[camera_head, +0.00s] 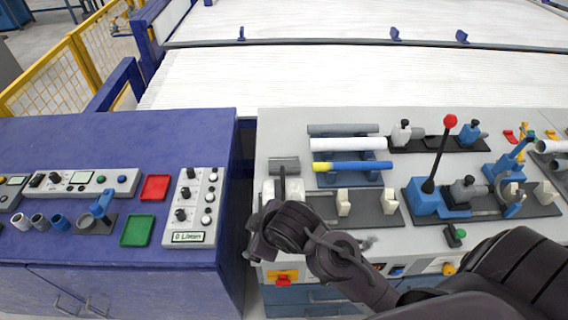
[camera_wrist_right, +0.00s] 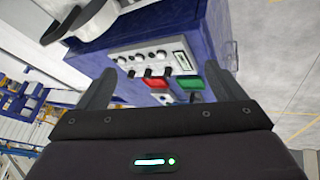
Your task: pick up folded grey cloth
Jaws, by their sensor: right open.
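A small grey piece (camera_head: 284,165) lies at the left of the light grey worktop in the head view. It may be the folded grey cloth, but it is too small to be sure. My right gripper (camera_head: 266,232) is at the front left of that worktop, nearer to me than the grey piece and apart from it. In the right wrist view my right gripper (camera_wrist_right: 165,68) has its fingers spread with nothing between them. The cloth cannot be made out in that view. My left gripper is not in view.
A rack holds a white pipe (camera_head: 345,144) and a yellow-blue pipe (camera_head: 350,167). A blue clamp with a red-knobbed lever (camera_head: 440,150) stands right of them. The left blue bench (camera_head: 60,145) carries a knob panel (camera_head: 194,207), a red tray (camera_head: 155,188) and a green tray (camera_head: 137,231).

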